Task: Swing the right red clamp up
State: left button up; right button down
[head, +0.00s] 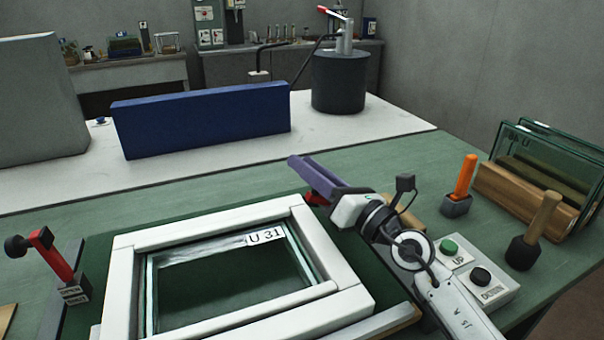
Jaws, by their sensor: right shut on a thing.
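The right red clamp (316,199) is mostly hidden behind my right gripper; a small red part shows at the back right corner of the white frame (128,286). My right gripper (314,177), with purple fingers, reaches in from the lower right and is shut on the right red clamp. How far the clamp is swung cannot be told. The left red clamp (52,254) stands at the frame's left, its red lever tilted up to a black knob. The frame holds a glass pane labelled "U 31". My left gripper is not in view.
At right are a control box (484,268) with UP and DOWN buttons, an orange-handled tool (465,177), a wooden-handled tool (545,222) and a wooden rack (522,193) of glass panes. A blue block (204,121) and dark cylinder (340,82) stand behind.

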jog(key=shift+w+d+r+m, duration=0.15)
jog(key=shift+d+r+m, duration=0.25)
jog(key=shift+m, duration=0.4)
jog(key=shift+d+f, duration=0.1)
jog(key=c, duration=1.4)
grip_release()
jog(key=shift+c, duration=0.2)
jog(key=v, duration=1)
jog(key=shift+f+b, duration=0.2)
jog(key=shift+b, duration=0.25)
